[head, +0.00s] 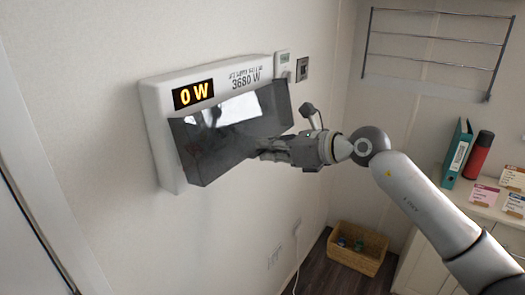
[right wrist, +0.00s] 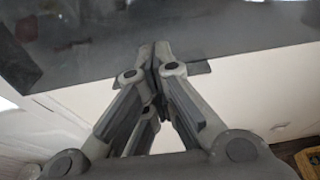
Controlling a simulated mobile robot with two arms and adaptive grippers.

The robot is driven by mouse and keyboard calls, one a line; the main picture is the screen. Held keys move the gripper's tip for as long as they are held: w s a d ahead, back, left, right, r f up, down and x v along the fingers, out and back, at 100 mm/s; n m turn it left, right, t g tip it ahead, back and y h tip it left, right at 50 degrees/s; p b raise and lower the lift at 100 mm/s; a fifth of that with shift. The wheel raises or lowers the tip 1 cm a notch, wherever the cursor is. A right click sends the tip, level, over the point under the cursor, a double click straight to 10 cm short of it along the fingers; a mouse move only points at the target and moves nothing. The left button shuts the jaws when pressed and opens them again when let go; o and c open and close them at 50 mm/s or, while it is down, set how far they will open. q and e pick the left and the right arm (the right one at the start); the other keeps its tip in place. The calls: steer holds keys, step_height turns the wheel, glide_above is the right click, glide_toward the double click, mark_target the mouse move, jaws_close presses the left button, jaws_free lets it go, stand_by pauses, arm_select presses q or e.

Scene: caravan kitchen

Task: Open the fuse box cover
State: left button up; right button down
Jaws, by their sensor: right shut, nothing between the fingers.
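The fuse box (head: 152,110) is a white box on the wall, with an orange "0 W" display and "3680 W" printed on its top part. Its dark see-through cover (head: 215,150) hangs over the lower front and stands out from the box at its lower edge. My right gripper (head: 262,150) is shut and empty at the cover's lower right edge. In the right wrist view, the shut fingertips (right wrist: 155,55) are at the edge of the dark cover (right wrist: 80,50). Whether they touch it I cannot tell. My left gripper is not in view.
A small white wall panel (head: 283,66) and a dark switch (head: 302,69) are right of the box. A wire rack (head: 435,38) hangs farther right. A wicker basket (head: 356,262) stands on the floor. A counter at right holds a teal binder (head: 457,152) and a red bottle (head: 479,156).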

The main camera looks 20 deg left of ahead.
steer(key=r, duration=0.1)
steer(key=d+r+h+p, duration=0.1)
steer(key=r, duration=0.1)
steer(key=s+d+r+h, duration=0.1)
steer(key=shift+d+r+g+p, duration=0.25)
steer(key=shift+r+g+p, duration=0.05)
steer(key=shift+g+p, duration=0.1)
steer(key=c, duration=1)
jaws_free()
steer(key=shift+w+f, duration=0.15)
steer(key=shift+f, duration=0.15)
steer(key=shift+c, duration=0.2)
steer(key=o, duration=1)
steer(key=shift+a, duration=0.25)
steer(key=shift+c, duration=0.2)
steer(key=shift+o, duration=0.4)
steer(key=shift+s+a+r+h, duration=0.1)
steer(key=shift+s+h, duration=0.2)
